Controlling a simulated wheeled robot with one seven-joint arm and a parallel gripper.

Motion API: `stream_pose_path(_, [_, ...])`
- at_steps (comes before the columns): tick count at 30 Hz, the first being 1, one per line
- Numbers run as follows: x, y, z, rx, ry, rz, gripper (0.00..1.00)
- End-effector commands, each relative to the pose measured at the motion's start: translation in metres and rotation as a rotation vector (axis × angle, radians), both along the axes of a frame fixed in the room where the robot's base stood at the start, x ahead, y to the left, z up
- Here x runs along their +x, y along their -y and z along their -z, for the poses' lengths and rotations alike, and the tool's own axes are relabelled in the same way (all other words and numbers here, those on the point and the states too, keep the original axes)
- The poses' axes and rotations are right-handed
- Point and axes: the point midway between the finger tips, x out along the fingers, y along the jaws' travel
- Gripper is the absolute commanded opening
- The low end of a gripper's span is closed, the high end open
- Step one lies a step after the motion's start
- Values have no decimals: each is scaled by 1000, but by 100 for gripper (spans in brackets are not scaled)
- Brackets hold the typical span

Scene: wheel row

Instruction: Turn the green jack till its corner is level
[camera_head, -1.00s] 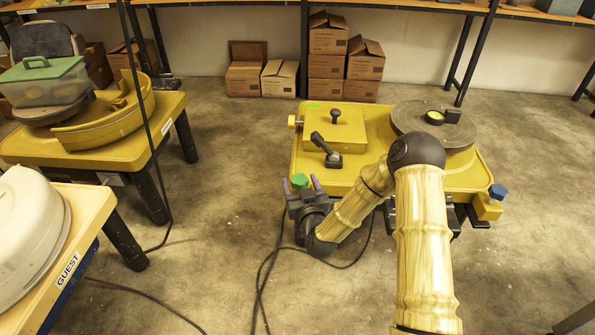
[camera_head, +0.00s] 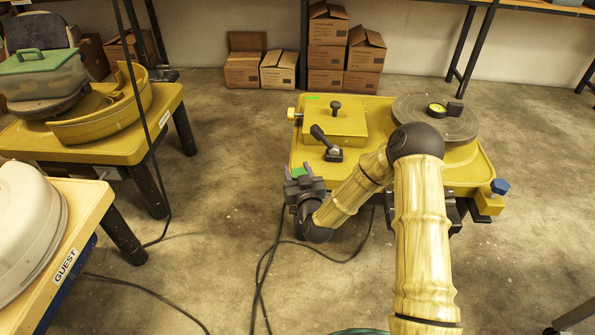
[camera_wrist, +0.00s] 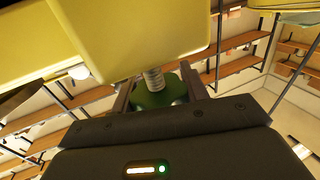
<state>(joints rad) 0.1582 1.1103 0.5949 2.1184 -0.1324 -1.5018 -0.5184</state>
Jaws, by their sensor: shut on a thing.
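The green jack (camera_wrist: 152,98) is a round green knob under a threaded screw (camera_wrist: 154,78), below a yellow corner (camera_wrist: 140,35) of the wheel table. In the wrist view it sits between my two fingers, and my gripper (camera_wrist: 160,95) is shut on it. In the head view my gripper (camera_head: 299,172) is at the table's near left corner, and only a little of the green jack shows between the purple-tipped fingers. A round yellow level (camera_head: 436,107) lies on the grey wheel head (camera_head: 407,104). Its bubble is too small to read.
A blue jack (camera_head: 499,186) stands at the table's near right corner. A lever (camera_head: 325,140) rises beside a yellow lid (camera_head: 348,122). Cables (camera_head: 268,262) lie on the floor below my gripper. A table marked GUEST (camera_head: 75,245) stands at left, with open floor between.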

Motion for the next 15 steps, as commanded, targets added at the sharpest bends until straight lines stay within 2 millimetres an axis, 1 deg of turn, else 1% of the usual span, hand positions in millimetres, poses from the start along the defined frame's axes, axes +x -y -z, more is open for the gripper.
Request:
stream_pose_path(8, [0,0,0,-3,1,-68,22])
stream_pose_path(15, [-1,-2,-1,-3,3,-214,22])
